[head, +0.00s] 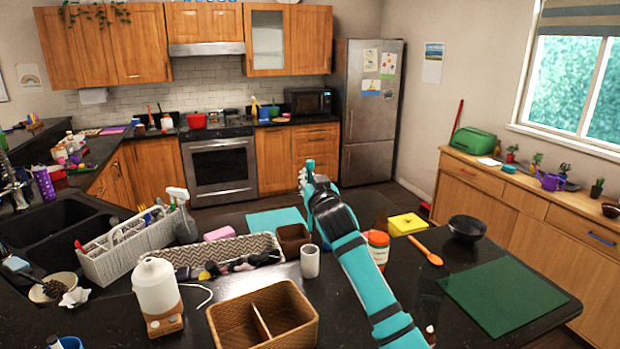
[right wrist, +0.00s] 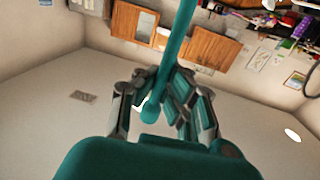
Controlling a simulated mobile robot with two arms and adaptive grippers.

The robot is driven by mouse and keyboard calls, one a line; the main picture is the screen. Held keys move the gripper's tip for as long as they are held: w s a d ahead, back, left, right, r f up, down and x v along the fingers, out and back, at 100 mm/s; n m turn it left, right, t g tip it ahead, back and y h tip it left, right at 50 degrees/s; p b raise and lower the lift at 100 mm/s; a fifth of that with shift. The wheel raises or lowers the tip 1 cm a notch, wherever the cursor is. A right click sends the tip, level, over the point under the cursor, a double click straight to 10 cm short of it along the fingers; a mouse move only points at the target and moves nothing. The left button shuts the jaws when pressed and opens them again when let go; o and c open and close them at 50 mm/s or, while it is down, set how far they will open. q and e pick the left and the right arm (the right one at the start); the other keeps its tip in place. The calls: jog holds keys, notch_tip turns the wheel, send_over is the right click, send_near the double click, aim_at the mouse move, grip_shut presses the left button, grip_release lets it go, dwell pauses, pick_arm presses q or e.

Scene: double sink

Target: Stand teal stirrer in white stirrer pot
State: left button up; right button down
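The teal stirrer (right wrist: 166,60) runs between the fingers of my right gripper (right wrist: 160,100) in the right wrist view, its rounded end close to the palm and its shaft reaching out past the fingertips. The fingers are closed on it. In the head view my right gripper (head: 310,170) is raised above the far part of the dark counter; the stirrer is hard to make out there. The white stirrer pot (head: 310,262) stands upright on the counter, nearer than the gripper and just left of my right forearm. My left gripper is not in view.
A brown divided basket (head: 222,325) stands in front of the pot. A small brown box (head: 293,240) and a patterned tray (head: 205,250) are behind and left. An orange-labelled jar (head: 378,248) is right of my forearm. A green mat (head: 510,297) lies clear at right.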

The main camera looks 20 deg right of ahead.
aim_at(311, 220)
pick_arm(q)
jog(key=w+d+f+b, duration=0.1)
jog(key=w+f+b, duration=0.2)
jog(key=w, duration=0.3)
pick_arm(e)
jog(key=f+b, duration=0.1)
jog(key=f, duration=0.2)
jog(key=f+b, duration=0.1)
jog(key=f, duration=0.3)
jog(key=w+f+b, duration=0.1)
jog(key=f+b, duration=0.1)
jog(key=f, duration=0.2)
jog(key=shift+d+f, duration=0.15)
jog(key=shift+f, duration=0.1)
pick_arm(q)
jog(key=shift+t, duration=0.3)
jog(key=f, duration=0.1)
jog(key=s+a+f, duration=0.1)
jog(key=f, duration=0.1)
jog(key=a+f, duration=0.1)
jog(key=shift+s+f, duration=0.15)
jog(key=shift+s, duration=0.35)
pick_arm(e)
jog(key=c, duration=2)
grip_release()
jog(key=shift+c, duration=0.2)
